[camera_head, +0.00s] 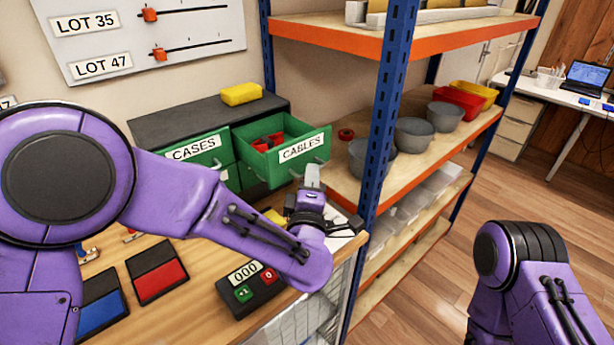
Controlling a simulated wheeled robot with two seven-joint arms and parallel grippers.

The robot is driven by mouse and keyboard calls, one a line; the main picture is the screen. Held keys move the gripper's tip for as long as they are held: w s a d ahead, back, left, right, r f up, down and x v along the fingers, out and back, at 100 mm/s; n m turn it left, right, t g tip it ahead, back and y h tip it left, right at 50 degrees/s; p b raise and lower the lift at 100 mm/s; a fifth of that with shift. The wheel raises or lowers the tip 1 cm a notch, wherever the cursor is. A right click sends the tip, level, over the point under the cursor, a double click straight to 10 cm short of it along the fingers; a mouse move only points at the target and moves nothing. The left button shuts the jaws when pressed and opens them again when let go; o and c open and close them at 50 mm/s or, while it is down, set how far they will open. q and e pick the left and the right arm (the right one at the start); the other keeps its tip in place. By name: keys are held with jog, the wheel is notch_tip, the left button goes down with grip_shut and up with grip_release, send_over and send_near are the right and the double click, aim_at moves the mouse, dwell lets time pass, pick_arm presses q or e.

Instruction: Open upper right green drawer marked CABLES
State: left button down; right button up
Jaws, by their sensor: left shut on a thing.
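The green drawer marked CABLES (284,162) is the upper right drawer of a dark cabinet (200,116). It stands pulled out, and red and dark items show inside. My left gripper (313,173) is at the lower right of the drawer front and is shut on the drawer's handle, which the fingers mostly hide. My right gripper is out of view; only part of my right arm shows at the lower right.
The green CASES drawer (188,151) is beside it, with a yellow box (241,94) on the cabinet. A blue shelf post (386,110) stands close to the right of my gripper. A counter box (250,288) and red and blue trays lie on the wooden table below my arm.

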pick_arm(q)
jog(key=shift+d+r, duration=0.1)
jog(key=shift+r, duration=0.15)
jog(key=c, duration=1.2)
grip_release()
jog(key=shift+d+f, duration=0.1)
jog(key=shift+d, duration=0.05)
jog(key=s+b, duration=0.1)
jog(key=s, duration=0.2)
jog(key=s+f+b, duration=0.1)
jog(key=s, duration=0.3)
jog(key=s+b, duration=0.1)
jog(key=s, duration=0.2)
jog(key=shift+s+f+b, duration=0.15)
jog(key=shift+s+b, duration=0.1)
jog(key=shift+b, duration=0.1)
